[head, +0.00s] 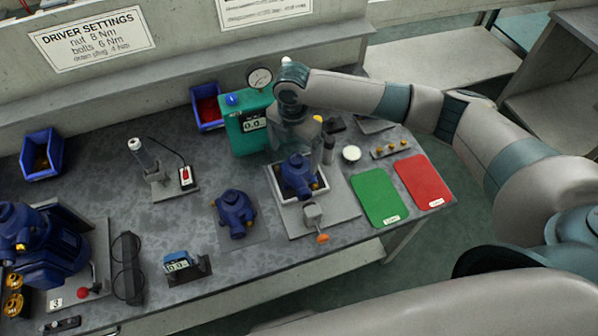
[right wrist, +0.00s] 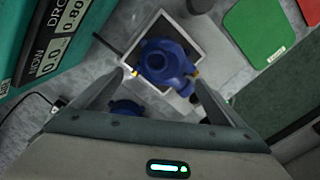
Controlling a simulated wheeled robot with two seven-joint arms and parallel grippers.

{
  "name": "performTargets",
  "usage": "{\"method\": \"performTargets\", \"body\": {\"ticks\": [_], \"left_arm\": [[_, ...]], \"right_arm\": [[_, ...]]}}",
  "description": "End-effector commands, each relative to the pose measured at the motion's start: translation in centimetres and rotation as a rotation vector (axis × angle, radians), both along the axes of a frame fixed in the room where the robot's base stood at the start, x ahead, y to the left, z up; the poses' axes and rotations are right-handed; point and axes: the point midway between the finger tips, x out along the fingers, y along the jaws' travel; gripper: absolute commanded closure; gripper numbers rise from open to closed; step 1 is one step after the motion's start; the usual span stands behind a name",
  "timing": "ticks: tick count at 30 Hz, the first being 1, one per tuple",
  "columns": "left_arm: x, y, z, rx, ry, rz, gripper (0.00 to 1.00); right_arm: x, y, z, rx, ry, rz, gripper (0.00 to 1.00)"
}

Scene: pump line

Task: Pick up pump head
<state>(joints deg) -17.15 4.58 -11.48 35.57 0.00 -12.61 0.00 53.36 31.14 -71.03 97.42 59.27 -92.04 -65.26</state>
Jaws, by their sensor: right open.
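A blue pump head (head: 298,178) sits in a square light-rimmed fixture (head: 322,203) on the bench. My right gripper (head: 297,150) is above it, pointing down. In the right wrist view the same pump head (right wrist: 165,62) shows its round top opening between the spread fingers of my right gripper (right wrist: 162,75). The fingers are open and hold nothing; I cannot tell whether they touch the pump head. A second blue pump head (head: 235,213) lies on the bench to the left, partly hidden behind the gripper in the right wrist view (right wrist: 125,107). My left gripper is not in view.
A teal gauge box (head: 244,128) stands close behind the fixture. A clamp with an orange tip (head: 316,222) is in front. Green (head: 376,197) and red (head: 422,182) mats lie to the right. A large blue pump (head: 40,248) stands far left.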

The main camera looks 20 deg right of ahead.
Motion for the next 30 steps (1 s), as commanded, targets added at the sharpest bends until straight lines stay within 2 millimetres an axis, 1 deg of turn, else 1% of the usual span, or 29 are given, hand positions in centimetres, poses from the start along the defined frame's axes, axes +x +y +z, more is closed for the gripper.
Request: {"method": "performTargets", "body": {"ticks": [4, 7, 12, 15, 18, 30], "left_arm": [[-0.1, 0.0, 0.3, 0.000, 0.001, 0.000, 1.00], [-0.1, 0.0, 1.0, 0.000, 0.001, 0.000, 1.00], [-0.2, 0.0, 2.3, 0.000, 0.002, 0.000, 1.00], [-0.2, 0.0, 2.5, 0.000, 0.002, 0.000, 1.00], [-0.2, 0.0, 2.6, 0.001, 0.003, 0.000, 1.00], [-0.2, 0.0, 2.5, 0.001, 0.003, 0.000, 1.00]], "right_arm": [[0.0, -0.1, -0.2, 0.000, 0.001, -0.001, 0.07], [-0.1, -0.3, -0.9, -0.001, 0.003, -0.002, 0.07], [-0.1, -0.8, -2.9, -0.001, 0.003, -0.002, 0.07], [-0.1, -0.7, -4.2, 0.000, 0.002, -0.001, 0.07], [0.0, -0.7, -4.9, 0.001, 0.001, 0.000, 0.07], [0.0, -0.7, -5.1, 0.001, -0.001, 0.000, 0.07]]}}
